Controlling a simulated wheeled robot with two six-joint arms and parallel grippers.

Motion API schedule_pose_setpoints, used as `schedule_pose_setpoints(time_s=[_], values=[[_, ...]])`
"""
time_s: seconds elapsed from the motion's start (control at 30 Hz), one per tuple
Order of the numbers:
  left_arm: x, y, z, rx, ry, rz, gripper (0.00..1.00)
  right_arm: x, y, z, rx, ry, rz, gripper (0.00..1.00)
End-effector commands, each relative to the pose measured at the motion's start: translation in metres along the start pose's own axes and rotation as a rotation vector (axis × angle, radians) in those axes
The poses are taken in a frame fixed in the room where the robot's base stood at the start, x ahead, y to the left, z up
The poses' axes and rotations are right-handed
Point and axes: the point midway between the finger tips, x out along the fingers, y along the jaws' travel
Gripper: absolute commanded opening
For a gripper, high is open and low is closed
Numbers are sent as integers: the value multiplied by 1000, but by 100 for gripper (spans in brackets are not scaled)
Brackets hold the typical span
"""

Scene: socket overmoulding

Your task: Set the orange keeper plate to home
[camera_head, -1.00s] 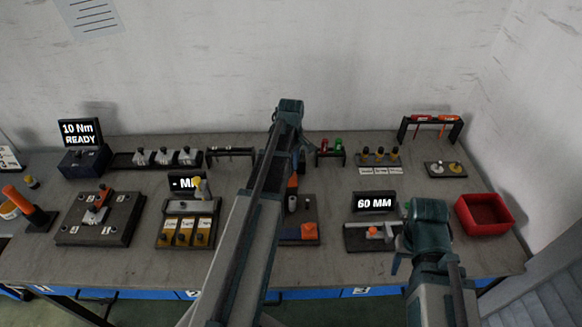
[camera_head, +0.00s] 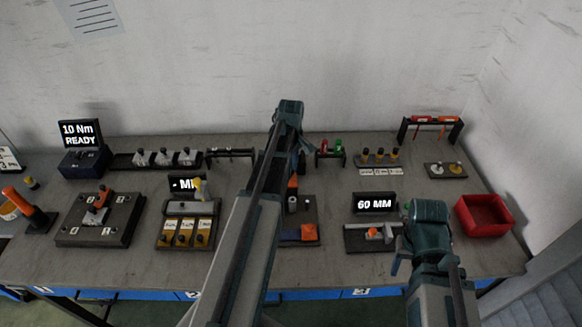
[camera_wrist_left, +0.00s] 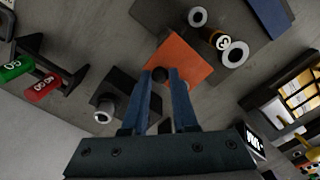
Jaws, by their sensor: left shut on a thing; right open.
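The orange keeper plate (camera_wrist_left: 180,62) lies near the middle of the left wrist view, with a dark knob (camera_wrist_left: 160,74) at its near corner. My left gripper (camera_wrist_left: 161,80) is shut on this knob. The plate overlaps the edge of a dark fixture base (camera_wrist_left: 151,14); I cannot tell whether it rests on it. In the head view, an orange edge of the plate (camera_head: 292,182) shows beside my left arm, which hides the left gripper's jaws. My right gripper (camera_head: 396,261) is open at the right, beside the 60 MM station (camera_head: 357,240), partly hidden by its own wrist.
A dark block with a pale post (camera_wrist_left: 104,112) and a rack of red and green pieces (camera_wrist_left: 44,86) are nearby. A red bin (camera_head: 484,214) stands far right.

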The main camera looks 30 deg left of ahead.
Motion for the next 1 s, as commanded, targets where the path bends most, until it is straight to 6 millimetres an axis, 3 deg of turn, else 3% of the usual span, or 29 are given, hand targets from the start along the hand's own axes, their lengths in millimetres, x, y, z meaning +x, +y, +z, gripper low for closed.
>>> schedule_pose_setpoints(time_s=[0.57,0.87,1.0], values=[[0,0,0,0,0,0,0,0,0,0,0,0,0,50],[0,-31,30,2,0,0,0,0,0,0,0,0,0,50],[0,-32,33,1,-1,-1,0,0,0,0,0,0,0,50]])
